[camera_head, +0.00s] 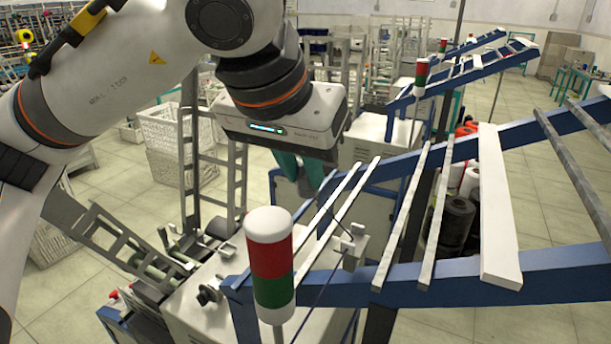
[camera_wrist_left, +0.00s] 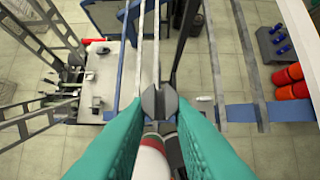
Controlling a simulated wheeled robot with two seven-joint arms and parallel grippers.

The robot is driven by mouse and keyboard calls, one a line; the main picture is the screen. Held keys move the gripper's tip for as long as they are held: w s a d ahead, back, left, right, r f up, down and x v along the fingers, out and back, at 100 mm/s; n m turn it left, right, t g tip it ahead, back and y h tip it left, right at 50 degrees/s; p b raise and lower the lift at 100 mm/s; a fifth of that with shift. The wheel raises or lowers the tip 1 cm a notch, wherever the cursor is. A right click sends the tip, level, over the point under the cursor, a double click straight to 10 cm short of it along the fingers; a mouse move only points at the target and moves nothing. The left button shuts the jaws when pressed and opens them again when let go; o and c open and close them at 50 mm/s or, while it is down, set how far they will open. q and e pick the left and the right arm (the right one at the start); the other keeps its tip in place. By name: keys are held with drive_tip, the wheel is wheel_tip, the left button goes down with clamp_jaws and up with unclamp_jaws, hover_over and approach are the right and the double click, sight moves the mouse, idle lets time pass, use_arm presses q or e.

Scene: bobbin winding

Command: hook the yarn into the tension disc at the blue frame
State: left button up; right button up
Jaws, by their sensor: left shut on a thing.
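My left gripper (camera_head: 305,185) hangs over the blue frame (camera_head: 565,283), with its teal fingers pointing down behind the near slanted rails. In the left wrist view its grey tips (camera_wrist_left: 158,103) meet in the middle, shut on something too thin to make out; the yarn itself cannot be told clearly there. A small pale block with a dark round part, which looks like the tension disc (camera_head: 354,248), sits on a rail at the frame, below and to the right of the gripper and apart from it. A thin dark line runs down-left from near this block. My right gripper is out of view.
A red, white and green signal light (camera_head: 270,262) stands in front of the frame. White and grey slats (camera_head: 497,205) cross the blue beams. Dark rolls (camera_head: 457,220) stand behind.

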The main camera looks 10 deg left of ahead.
use_arm(q)
drive_tip(key=w+a+f+n+y+b, duration=0.25)
drive_tip(key=w+a+f+n, duration=0.25)
drive_tip(key=w+a+f, duration=0.65)
drive_tip(key=w+a+f+n+y+b, duration=0.1)
drive_tip(key=w+a+f+n, duration=0.1)
drive_tip(key=a+f, duration=0.55)
drive_tip(key=w+a+f+n+y+b, duration=0.15)
drive_tip(key=a+f, duration=0.35)
drive_tip(key=f, duration=0.5)
drive_tip(key=shift+n+g+h, duration=0.25)
drive_tip(key=shift+g+h, duration=0.05)
drive_tip(key=shift+h, duration=0.1)
drive_tip(key=f+b, duration=0.1)
drive_tip(key=f, duration=0.1)
drive_tip(key=f+b, duration=0.3)
drive_tip(key=f, duration=0.2)
drive_tip(key=shift+w+f, duration=0.1)
drive_tip(key=shift+w, duration=0.2)
drive_tip(key=shift+r, duration=0.45)
drive_tip(key=shift+f, duration=0.15)
